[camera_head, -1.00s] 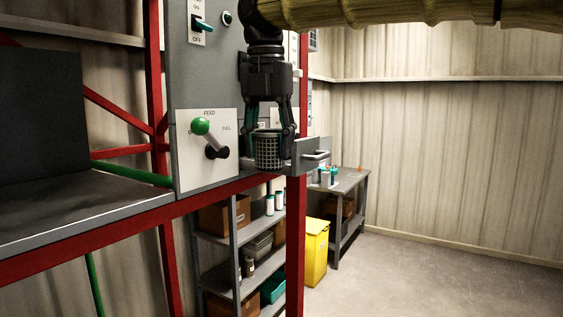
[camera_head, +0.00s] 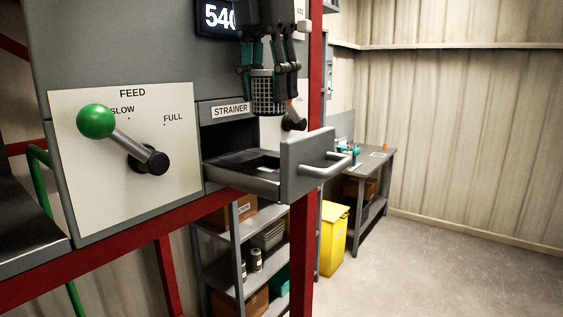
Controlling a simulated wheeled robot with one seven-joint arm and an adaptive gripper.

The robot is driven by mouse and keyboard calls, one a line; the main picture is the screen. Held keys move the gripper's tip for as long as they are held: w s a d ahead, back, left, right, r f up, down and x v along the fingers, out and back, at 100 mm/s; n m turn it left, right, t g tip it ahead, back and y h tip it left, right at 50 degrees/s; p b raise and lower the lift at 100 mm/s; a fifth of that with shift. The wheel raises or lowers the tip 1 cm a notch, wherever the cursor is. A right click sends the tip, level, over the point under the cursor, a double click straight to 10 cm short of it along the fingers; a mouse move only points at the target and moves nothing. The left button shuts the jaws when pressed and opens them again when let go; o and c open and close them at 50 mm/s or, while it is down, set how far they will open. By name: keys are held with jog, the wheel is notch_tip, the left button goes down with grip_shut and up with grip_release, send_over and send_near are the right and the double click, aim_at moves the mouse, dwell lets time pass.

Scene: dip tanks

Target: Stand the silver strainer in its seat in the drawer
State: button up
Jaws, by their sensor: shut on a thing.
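The silver strainer (camera_head: 267,93) is a mesh basket, held upright in my gripper (camera_head: 270,70). My gripper points down and its fingers are shut on the strainer near its rim. The drawer (camera_head: 243,181), under a STRAINER label, is pulled open. The strainer hangs above the drawer, apart from it. A dark square opening, which looks like the seat (camera_head: 266,164), shows in the drawer floor. The drawer's front panel hides part of the floor. The strainer's exact offset from the seat is hard to tell from this angle.
The drawer's front panel (camera_head: 300,165) with its handle (camera_head: 327,169) stands out to the right. A FEED lever with a green knob (camera_head: 96,121) juts out at left. A dark knob (camera_head: 293,121) sits behind the gripper. A red post (camera_head: 302,250) and shelves stand below.

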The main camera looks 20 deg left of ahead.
aim_at(262, 112)
jog(key=shift+f, duration=0.2)
jog(key=s+f+p, duration=0.2)
jog(key=s+f, duration=0.1)
jog(key=s, duration=0.1)
jog(key=shift+d+f, duration=0.1)
jog(key=shift+f, duration=0.15)
jog(key=shift+s+f, duration=0.1)
jog(key=shift+s, duration=0.2)
jog(key=w+f+p, duration=0.1)
jog(key=w+f, duration=0.3)
jog(key=shift+f+p, duration=0.1)
jog(key=shift+p, duration=0.2)
jog(key=shift+c, duration=0.3)
jog(key=shift+f, duration=0.4)
jog(key=shift+c, duration=0.6)
jog(key=shift+s+f, duration=0.15)
jog(key=shift+s, duration=0.8)
jog(key=shift+w, duration=0.2)
jog(key=shift+w+f, duration=0.2)
jog(key=shift+f, duration=0.05)
jog(key=shift+s+f, duration=0.1)
jog(key=shift+s, duration=0.15)
jog(key=shift+f, duration=0.35)
jog(key=o, duration=1.1)
jog(key=shift+s+f, duration=0.1)
jog(key=shift+f, duration=0.05)
jog(key=shift+o, duration=0.6)
jog(key=shift+w, duration=0.2)
